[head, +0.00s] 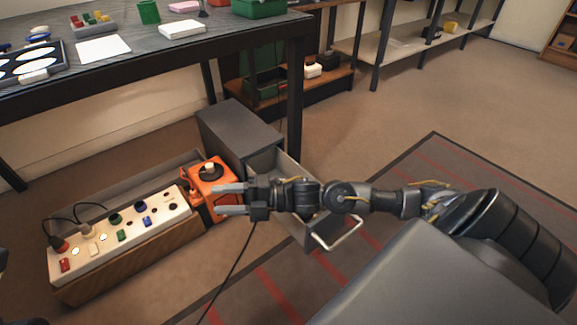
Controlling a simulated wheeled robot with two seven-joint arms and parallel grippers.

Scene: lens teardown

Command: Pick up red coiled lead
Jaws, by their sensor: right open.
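I cannot clearly make out a red coiled lead. An orange box (220,178) with a black round part on top stands at the right end of a panel (118,235) on the floor; small orange-red parts show at its left side, too small to tell. My right gripper (216,200) reaches in from the right with its two fingers apart and pointing left. In the picture it overlaps the front of the orange box; nothing shows between the fingers, and I cannot tell whether it touches. My left gripper is not in view.
The panel carries coloured sockets and black cables. A grey cabinet (236,132) with an open drawer (322,241) stands behind and below my right arm. A dark table (150,52) with trays stands at the back left. Carpet at the upper right is clear.

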